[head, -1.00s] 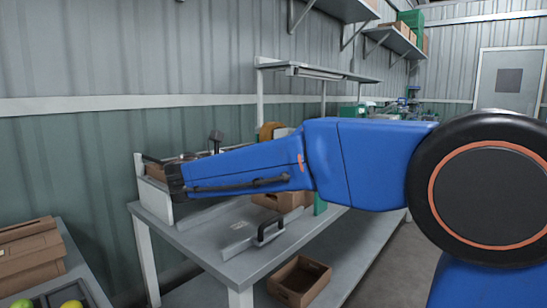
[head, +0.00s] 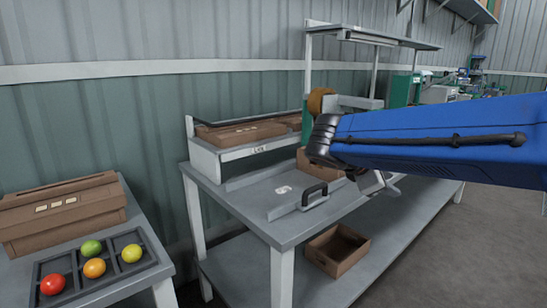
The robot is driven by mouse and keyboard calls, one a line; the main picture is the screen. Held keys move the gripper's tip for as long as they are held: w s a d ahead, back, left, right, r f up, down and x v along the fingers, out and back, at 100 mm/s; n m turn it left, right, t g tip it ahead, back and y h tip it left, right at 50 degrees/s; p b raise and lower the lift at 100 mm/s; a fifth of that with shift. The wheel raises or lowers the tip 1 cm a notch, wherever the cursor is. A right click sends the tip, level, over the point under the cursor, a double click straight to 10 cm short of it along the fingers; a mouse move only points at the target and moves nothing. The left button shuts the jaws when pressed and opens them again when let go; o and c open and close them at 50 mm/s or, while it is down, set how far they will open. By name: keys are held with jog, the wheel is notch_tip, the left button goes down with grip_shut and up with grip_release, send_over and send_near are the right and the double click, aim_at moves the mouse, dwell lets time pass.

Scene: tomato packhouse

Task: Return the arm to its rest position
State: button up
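My blue arm (head: 440,140) reaches in from the right edge of the head view. It extends left across the grey workbench (head: 240,210). Its black wrist (head: 322,140) is in front of the bench's back part. Part of my gripper (head: 378,187) shows as a grey piece below the arm, low over the bench top. The arm hides most of it, so its fingers cannot be made out. I see nothing clearly held.
A grey tray (head: 150,262) with several tomatoes and a brown carton (head: 60,212) sit on the left table. A black-handled grey plate (head: 290,205) lies on the bench. An open box (head: 337,250) is on the lower shelf. Grey floor (head: 425,250) is clear at right.

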jog(key=s+d+f+m+g+y, duration=0.1)
jog(key=s+d+f+m+y, duration=0.15)
jog(key=s+f+m, duration=0.35)
jog(key=s+d+f+m+g+y, duration=0.1)
jog(key=s+d+f+m+y, duration=0.15)
jog(key=s+f, duration=0.45)
jog(key=s+a+f+m+y, duration=0.2)
jog(key=s+m, duration=0.2)
jog(key=s, duration=0.1)
jog(key=s+a+f+m+t+y, duration=0.1)
jog(key=s+a+f+m+y, duration=0.1)
jog(key=s, duration=0.4)
jog(key=shift+a+f+m+y, duration=0.4)
jog(key=shift+a+f+m, duration=0.25)
jog(key=shift+f+m, duration=0.2)
jog(key=shift+r, duration=0.1)
